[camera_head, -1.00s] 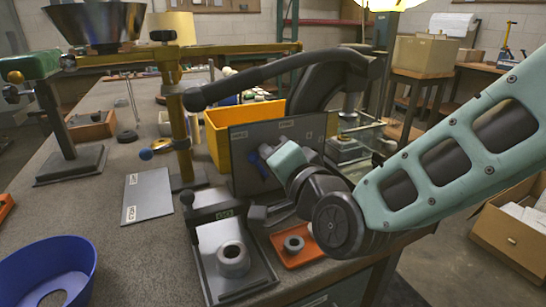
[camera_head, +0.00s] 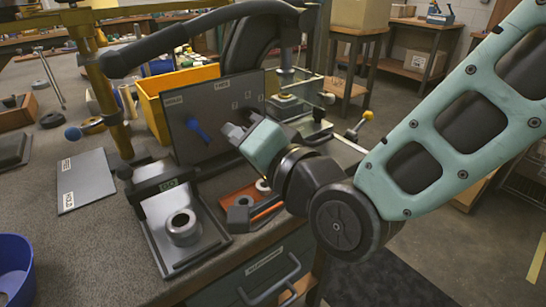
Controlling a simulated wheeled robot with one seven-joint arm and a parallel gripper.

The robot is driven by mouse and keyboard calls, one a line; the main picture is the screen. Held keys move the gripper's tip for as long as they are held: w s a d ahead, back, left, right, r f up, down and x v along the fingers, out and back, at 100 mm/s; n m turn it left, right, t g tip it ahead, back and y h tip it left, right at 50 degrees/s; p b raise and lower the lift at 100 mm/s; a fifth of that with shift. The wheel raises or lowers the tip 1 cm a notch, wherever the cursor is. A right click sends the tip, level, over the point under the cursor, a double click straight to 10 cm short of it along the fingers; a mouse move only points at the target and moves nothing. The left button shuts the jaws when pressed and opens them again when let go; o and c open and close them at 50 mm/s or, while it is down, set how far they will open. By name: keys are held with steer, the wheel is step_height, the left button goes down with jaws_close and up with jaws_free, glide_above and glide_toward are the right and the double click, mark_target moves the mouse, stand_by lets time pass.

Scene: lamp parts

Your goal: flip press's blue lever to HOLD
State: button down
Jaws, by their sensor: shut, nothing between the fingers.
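A blue lever (camera_head: 199,130) is mounted on the face of a dark upright panel (camera_head: 215,150) on the bench. Its thick end points up and left, towards a small white label (camera_head: 174,100) whose text I cannot read for sure. A second label (camera_head: 222,86) sits higher, to the right. My gripper (camera_head: 232,132) is shut and empty, just right of the lever in the picture and in front of the panel. I see a gap between them, but cannot judge the depth.
A yellow bin (camera_head: 150,105) stands behind the panel. A black curved handle (camera_head: 175,38) passes above it. In front are a metal plate with a ring-shaped part (camera_head: 183,227) and an orange tray (camera_head: 237,196). A flat grey plate (camera_head: 86,181) lies left. Floor is open at right.

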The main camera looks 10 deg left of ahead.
steer(key=b+v, duration=0.6)
steer(key=v, duration=0.2)
steer(key=shift+s+d, duration=0.2)
